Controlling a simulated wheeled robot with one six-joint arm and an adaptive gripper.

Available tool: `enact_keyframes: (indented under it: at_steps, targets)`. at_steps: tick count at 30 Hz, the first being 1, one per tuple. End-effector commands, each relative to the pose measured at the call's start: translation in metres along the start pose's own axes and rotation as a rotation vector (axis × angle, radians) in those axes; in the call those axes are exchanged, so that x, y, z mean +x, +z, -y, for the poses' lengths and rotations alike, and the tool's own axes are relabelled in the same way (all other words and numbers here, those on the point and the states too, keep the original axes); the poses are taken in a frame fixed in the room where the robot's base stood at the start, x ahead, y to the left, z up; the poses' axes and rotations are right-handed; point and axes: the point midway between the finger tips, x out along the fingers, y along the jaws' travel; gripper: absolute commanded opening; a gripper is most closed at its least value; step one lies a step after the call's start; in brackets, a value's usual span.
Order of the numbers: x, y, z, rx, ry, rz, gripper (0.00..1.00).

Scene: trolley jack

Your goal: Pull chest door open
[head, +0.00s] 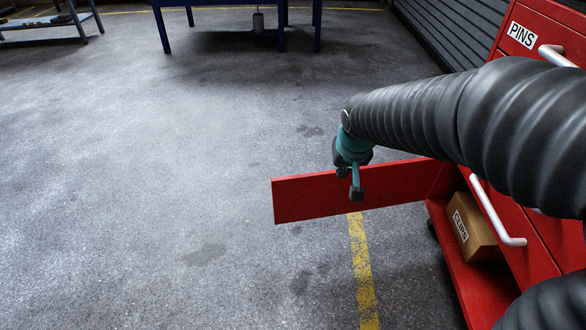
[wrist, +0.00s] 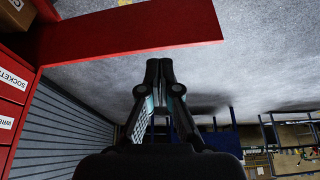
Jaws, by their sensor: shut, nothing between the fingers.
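The red chest (head: 540,235) stands at the right in the head view. Its door (head: 310,198) is a flat red panel that stands swung out to the left, well away from the chest front. In the wrist view the door (wrist: 130,35) crosses the top of the picture. My gripper (head: 356,190) overlaps the door's upper edge in the head view. In the wrist view my gripper (wrist: 160,66) has its fingertips together, empty, close to the door's edge. I cannot tell whether they touch it.
A cardboard box labelled CLIPS (head: 470,228) sits in the open lower compartment. A white handle (head: 495,210) and a PINS drawer (head: 550,35) are on the chest. The floor at left is clear. A blue table (head: 240,3) stands at the back.

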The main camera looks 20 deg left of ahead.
Motion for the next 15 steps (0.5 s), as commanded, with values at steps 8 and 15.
enact_keyframes:
  at_steps: [8, 15]
  targets:
    - [0.095, -0.019, 0.086, -0.105, -0.046, 0.029, 0.0]
    - [0.131, -0.019, 0.121, -0.141, -0.065, 0.035, 0.0]
